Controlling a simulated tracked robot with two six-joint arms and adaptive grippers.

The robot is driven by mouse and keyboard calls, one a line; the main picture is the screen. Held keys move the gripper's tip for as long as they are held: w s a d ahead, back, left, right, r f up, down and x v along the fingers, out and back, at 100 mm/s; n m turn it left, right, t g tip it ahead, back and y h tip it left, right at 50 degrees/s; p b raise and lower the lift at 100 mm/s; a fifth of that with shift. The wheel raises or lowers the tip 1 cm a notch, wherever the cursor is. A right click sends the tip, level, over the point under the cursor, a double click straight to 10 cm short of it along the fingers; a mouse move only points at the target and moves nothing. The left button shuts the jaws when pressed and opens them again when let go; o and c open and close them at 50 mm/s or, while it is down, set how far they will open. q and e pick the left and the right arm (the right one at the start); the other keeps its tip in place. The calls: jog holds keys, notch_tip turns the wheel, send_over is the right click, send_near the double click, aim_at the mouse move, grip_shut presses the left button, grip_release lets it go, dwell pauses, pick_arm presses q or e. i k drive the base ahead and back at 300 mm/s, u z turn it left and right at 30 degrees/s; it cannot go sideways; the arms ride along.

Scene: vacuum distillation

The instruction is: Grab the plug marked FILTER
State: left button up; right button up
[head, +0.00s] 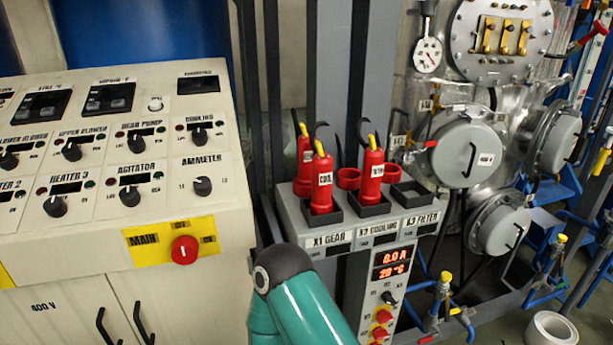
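Three red plugs with yellow tops stand upright at a grey socket box (290,215). The right plug (371,185) has a small white label that seems to read FILTER, and it stands in the middle black socket, above the X2 COOLING label. The front left plug (322,195), with a label like COOL, stands in the left socket above X1 GEAR. The third plug (304,152) is partly hidden behind it, its label unclear. The right socket (410,195), above X3 FILTER, is empty. Neither gripper shows; only a teal link of my arm is in view at the bottom.
Two empty red rings (348,178) sit behind the sockets. A metal vessel with round flanges (468,150) and blue pipework stand right. A tape roll (552,329) lies on the floor.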

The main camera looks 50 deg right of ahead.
aim_at(373, 167)
jog(key=z, duration=0.55)
jog(key=i, duration=0.2)
jog(key=u, duration=2.15)
jog(key=k, duration=0.5)
jog(key=u, duration=0.85)
jog(key=i, duration=0.85)
jog(key=z, duration=1.85)
jog(key=i, duration=0.2)
jog(key=z, duration=1.85)
